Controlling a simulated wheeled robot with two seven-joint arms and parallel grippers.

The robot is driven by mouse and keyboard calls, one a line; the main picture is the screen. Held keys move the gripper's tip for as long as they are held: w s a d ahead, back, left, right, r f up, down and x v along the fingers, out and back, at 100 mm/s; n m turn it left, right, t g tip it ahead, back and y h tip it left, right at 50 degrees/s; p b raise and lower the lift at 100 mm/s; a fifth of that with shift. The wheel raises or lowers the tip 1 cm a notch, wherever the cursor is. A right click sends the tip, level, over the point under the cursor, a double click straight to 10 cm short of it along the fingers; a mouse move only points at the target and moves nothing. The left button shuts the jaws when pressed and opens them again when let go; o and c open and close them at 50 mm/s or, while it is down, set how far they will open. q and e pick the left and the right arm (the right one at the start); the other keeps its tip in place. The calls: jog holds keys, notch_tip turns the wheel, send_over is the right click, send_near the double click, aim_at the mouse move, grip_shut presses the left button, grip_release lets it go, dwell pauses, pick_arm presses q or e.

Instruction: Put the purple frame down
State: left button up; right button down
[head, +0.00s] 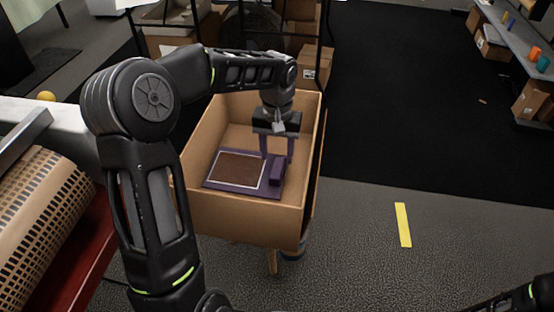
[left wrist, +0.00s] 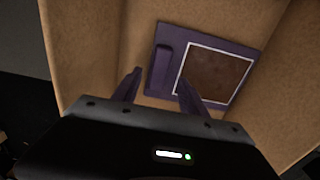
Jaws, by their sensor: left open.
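The purple frame (head: 272,186) lies inside an open cardboard box (head: 246,216), flat or nearly flat on its floor. It has a brown panel with a white border and a raised purple block at one end. In the left wrist view the frame (left wrist: 168,92) shows beyond my fingers. My left gripper (head: 277,160) points down into the box above the block end of the frame. Its two purple fingers are apart, with nothing seen between them. In the left wrist view the left gripper (left wrist: 157,88) is also open. My right gripper is not in view.
The box walls stand close around my left gripper. A shelf rack with boxes (head: 310,62) is behind. A shelf with cartons (head: 532,100) stands at the far right. Floor with a yellow strip (head: 403,225) is clear at right.

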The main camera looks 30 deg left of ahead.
pick_arm(q)
notch_tip(320, 180, up, 6)
jog(key=shift+f+p, duration=0.1)
jog(key=shift+p, duration=0.55)
